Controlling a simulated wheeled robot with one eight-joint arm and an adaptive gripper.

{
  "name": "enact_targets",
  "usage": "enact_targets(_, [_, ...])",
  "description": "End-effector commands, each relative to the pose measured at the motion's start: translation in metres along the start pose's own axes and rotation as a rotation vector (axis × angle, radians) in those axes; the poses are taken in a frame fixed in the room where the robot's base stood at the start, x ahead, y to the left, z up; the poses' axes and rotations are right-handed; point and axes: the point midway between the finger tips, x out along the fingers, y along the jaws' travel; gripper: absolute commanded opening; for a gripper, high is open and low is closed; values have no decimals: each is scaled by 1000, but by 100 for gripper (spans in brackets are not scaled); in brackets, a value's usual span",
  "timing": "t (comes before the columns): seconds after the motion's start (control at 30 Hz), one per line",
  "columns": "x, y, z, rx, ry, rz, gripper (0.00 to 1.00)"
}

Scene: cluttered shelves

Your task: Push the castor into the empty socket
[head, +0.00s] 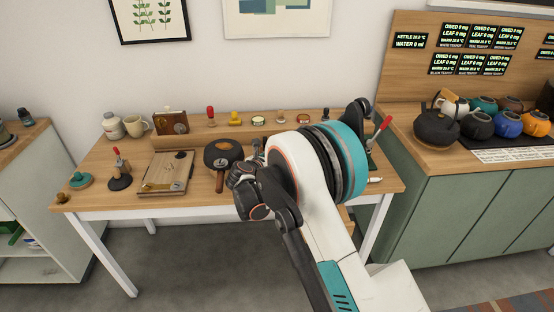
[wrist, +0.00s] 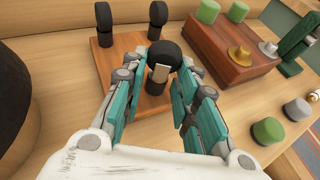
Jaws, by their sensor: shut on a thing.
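In the wrist view, my gripper (wrist: 161,88) is shut on a castor (wrist: 164,53) with a rounded black wheel and a pale metal-looking part. The held castor is over the near right part of a reddish-brown wooden board (wrist: 113,65). Two black castors (wrist: 103,16) stand upright near the board's far edge, the second at its far right corner (wrist: 158,14). The socket is hidden by the castor and my fingers, so I cannot tell whether the castor touches it. A dark part shows below the held castor. In the head view, my arm hides my gripper and the board.
Right of the board is a reddish-brown block (wrist: 220,60) with green and brass-coloured pieces. A dark green tool (wrist: 297,45) and loose knobs (wrist: 268,131) lie farther right. A large dark round object (wrist: 22,75) is at the left.

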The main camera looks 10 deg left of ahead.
Motion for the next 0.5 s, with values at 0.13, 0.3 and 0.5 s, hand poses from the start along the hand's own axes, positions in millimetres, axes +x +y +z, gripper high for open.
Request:
enact_targets(0.13, [0, 0, -1, 0, 0, 0, 5])
enact_targets(0.3, [0, 0, -1, 0, 0, 0, 46])
enact_targets(0.5, [0, 0, -1, 0, 0, 0, 51])
